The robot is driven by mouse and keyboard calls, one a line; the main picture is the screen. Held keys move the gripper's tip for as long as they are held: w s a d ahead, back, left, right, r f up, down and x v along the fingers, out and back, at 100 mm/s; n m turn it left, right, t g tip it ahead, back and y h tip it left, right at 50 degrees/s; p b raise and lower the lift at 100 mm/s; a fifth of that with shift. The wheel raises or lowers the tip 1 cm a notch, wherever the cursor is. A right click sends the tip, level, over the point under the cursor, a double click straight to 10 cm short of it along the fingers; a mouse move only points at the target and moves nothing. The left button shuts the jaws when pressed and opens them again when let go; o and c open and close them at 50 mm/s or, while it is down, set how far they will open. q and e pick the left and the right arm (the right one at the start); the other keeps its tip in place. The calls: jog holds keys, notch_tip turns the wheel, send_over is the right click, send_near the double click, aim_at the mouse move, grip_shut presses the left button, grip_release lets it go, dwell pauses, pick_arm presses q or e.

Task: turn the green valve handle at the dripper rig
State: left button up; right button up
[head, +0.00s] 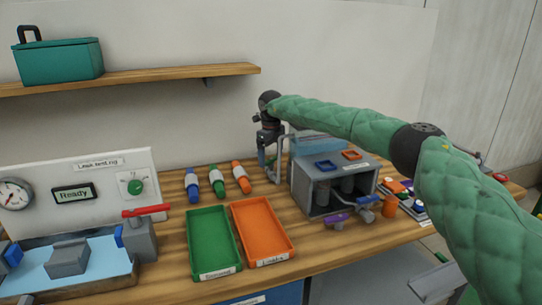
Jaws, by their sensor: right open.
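A grey box-shaped rig (300,185) stands on the right part of the bench, open at the front. I take it to be the dripper rig, but its label is too small to read. A purple handle (338,217) and a blue handle (368,200) show low at its front. I cannot make out a green valve handle on it; one may be hidden. My right gripper (270,165) points down, open and empty, just left of the rig's back left corner, above the bench. My left gripper is not in view.
A green tray (213,240) and an orange tray (262,230) lie left of the rig. Blue, green and orange-capped bottles (217,183) lie behind them. A test panel (100,185) with gauge and green knob (135,187) stands left, near a red lever (146,211).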

aim_at(271, 159)
notch_tip(271, 159, up, 7)
jog(key=shift+f+b, duration=0.1)
jog(key=shift+b, duration=0.4)
jog(key=shift+r, duration=0.5)
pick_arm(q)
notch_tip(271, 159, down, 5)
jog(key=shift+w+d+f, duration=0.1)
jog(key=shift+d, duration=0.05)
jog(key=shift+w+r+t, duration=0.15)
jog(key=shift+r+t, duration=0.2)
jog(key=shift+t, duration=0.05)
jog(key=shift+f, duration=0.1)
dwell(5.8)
